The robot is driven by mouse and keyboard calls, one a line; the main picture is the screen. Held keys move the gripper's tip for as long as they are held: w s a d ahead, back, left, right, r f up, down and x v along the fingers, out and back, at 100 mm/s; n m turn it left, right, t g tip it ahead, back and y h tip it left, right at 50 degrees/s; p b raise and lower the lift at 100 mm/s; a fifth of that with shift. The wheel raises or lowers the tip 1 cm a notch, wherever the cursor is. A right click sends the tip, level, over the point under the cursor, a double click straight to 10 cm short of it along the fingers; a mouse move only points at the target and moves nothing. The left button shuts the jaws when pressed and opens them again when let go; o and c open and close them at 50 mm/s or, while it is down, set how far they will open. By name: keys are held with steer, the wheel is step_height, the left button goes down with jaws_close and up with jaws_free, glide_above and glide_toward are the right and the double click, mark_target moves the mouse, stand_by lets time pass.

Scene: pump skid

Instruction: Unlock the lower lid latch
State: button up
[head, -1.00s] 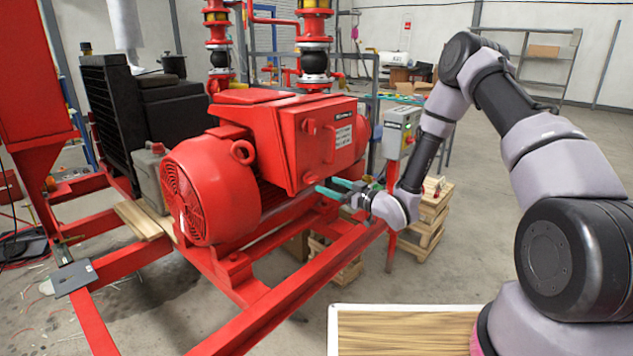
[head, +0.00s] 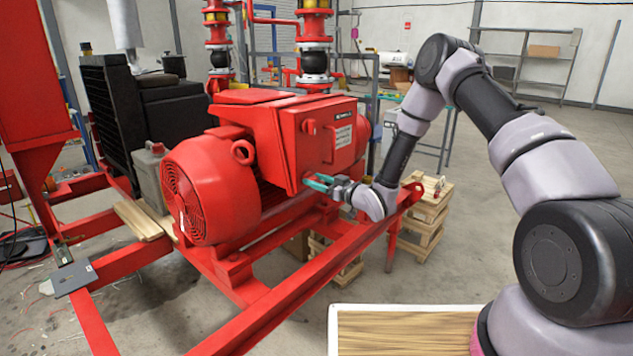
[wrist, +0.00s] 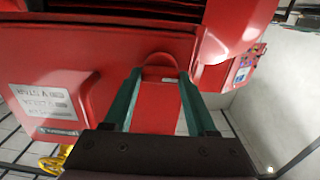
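The red box (head: 295,150) on top of the skid has a lid with a pale label (head: 343,136). An upper latch (head: 310,127) sticks out near the lid's upper left. My gripper (head: 311,182) is at the box's lower edge, where its teal fingers hide the lower latch in the head view. In the wrist view, my gripper (wrist: 160,76) has its two fingers apart. A red round-topped piece (wrist: 160,62), apparently the lower latch, shows between the fingertips. I cannot tell whether either finger touches it.
The red motor (head: 210,190) sits left of the box. A red skid rail (head: 300,275) runs below my gripper. Wooden pallets (head: 425,215) are stacked behind my wrist. Open floor lies to the right.

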steer(key=shift+n, duration=0.3)
steer(key=n, duration=0.3)
steer(key=shift+n, duration=0.4)
steer(key=shift+s+a+f+n, duration=0.1)
steer(key=shift+f+n, duration=0.05)
steer(key=shift+n, duration=3.2)
steer(key=shift+s+f+n, duration=0.1)
steer(key=shift+n, duration=3.25)
steer(key=o, duration=1.4)
steer(key=shift+c, duration=0.2)
